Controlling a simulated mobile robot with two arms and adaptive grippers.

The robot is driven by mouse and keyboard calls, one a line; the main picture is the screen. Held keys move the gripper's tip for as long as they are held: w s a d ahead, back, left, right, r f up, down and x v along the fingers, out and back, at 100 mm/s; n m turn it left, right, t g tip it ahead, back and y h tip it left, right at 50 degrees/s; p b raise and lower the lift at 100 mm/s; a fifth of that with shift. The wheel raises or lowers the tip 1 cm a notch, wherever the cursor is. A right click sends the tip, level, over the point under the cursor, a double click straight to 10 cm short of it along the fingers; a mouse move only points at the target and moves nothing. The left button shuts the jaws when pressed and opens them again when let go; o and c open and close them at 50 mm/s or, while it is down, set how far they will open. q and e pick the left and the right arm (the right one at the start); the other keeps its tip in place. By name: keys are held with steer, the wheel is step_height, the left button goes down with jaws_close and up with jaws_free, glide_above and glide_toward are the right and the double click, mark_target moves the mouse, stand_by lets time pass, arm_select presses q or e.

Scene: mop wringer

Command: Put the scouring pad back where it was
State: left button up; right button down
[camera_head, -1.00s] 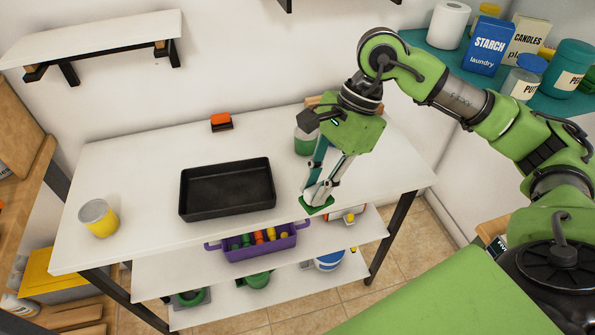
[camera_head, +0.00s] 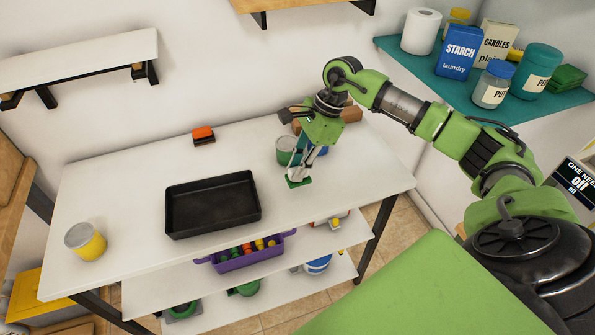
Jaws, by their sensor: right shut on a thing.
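My right gripper (camera_head: 298,177) points down over the right part of the white table (camera_head: 340,180). It is shut on a flat green scouring pad (camera_head: 299,183), which shows below the fingertips. The pad is right of the black tray (camera_head: 213,204) and in front of a green-and-clear jar (camera_head: 286,150). I cannot tell whether the pad touches the tabletop. My left gripper is not in view.
A yellow can (camera_head: 86,242) stands at the table's left, and an orange-and-black item (camera_head: 203,135) lies at the back. A purple basket (camera_head: 246,258) is on the shelf below. The teal wall shelf (camera_head: 420,66) holds boxes, jars and green pieces (camera_head: 566,78).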

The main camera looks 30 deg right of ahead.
steer(key=shift+w+d+f, duration=0.35)
steer(key=shift+w+f, duration=0.2)
steer(key=shift+f, duration=0.2)
step_height(320, 180, down, 2)
steer(key=shift+s+f+p, duration=0.1)
steer(key=shift+p, duration=0.75)
steer(key=shift+f, duration=0.35)
steer(key=shift+f, duration=0.1)
steer(key=shift+f+b, duration=0.15)
steer(key=shift+b, duration=0.2)
steer(key=c, duration=1.9)
jaws_free()
